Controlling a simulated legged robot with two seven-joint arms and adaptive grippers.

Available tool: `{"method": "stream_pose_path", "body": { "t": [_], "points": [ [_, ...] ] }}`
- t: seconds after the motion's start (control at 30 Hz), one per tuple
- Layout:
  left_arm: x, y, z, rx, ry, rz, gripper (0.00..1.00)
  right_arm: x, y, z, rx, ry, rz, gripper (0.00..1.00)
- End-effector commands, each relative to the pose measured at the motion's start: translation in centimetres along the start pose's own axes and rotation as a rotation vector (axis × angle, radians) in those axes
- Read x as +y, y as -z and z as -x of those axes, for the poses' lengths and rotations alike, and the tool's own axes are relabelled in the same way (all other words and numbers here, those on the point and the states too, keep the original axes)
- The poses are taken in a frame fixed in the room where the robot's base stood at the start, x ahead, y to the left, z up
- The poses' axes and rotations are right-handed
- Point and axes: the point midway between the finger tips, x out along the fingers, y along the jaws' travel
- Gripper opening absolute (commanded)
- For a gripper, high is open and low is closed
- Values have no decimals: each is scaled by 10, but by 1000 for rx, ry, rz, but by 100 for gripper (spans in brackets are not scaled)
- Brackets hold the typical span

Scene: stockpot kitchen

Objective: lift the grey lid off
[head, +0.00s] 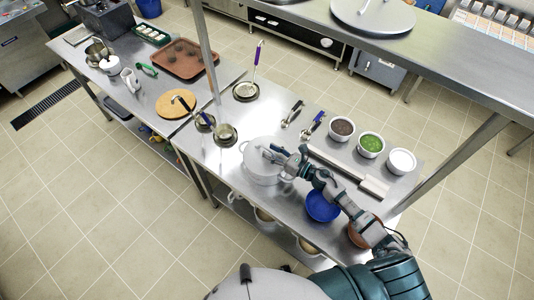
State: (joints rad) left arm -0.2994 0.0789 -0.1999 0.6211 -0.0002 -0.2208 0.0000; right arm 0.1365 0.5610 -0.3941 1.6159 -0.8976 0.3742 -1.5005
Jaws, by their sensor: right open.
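A light grey pot (262,174) stands on the steel table near the middle of the head view. The grey lid (257,152) appears to be on top of it, partly hidden by my right gripper. My right gripper (270,152) is open over the top of the pot, at its right side. I cannot tell whether its fingers touch the lid or its handle. My left gripper is not in view.
A blue bowl (322,206) sits right of the pot under my right arm. Ladles (225,134) lie to the left. Bowls with brown, green (370,145) and white contents stand at right. A raised shelf (440,45) runs behind the table.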

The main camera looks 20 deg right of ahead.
Motion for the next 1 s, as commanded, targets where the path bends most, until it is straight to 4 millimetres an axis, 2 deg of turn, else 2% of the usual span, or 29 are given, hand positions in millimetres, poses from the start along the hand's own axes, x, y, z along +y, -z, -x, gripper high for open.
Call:
{"method": "stream_pose_path", "body": {
  "t": [0.1, 0.27, 0.73, 0.87, 1.0],
  "points": [
    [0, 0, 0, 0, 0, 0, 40, 0, 0, 0, 0, 0, 0, 39],
    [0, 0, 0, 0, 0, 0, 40, 0, 0, 0, 0, 0, 0, 0],
    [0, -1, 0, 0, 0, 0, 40, 0, -4, 0, 0, 0, 2, 0],
    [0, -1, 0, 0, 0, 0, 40, 2, -14, 1, 0, -1, 4, 0],
    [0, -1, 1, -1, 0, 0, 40, 5, -33, 1, -1, -2, 7, 0]
  ]
}}
